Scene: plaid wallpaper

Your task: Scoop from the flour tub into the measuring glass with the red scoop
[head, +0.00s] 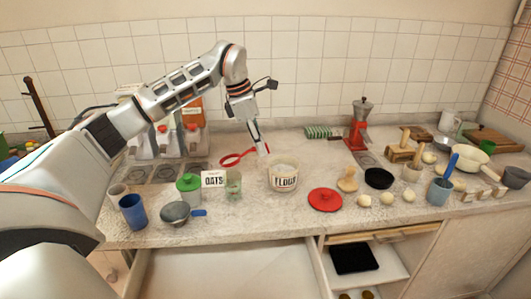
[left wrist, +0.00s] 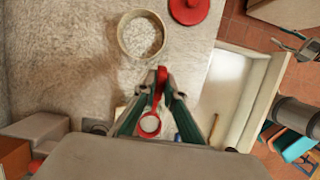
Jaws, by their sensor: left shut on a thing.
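My left gripper (head: 262,146) is shut on the handle of the red scoop (head: 231,160), above the counter behind the flour tub. The scoop's round bowl points left in the head view. The left wrist view shows the scoop (left wrist: 150,125) between the fingers (left wrist: 162,88); whether its pale inside is flour I cannot tell. The white flour tub (head: 283,180) stands open, labelled FLOUR, with pale flour inside; it also shows in the left wrist view (left wrist: 123,42). The clear greenish measuring glass (head: 233,187) stands left of the tub, its contents unclear. My right gripper is out of view.
The OATS box (head: 213,180) and green-lidded jar (head: 189,187) stand left of the glass. A blue-handled pot (head: 175,213) and blue cup (head: 133,212) are at front left. A red lid (head: 325,199) lies right of the tub. A drawer (head: 225,270) is open below.

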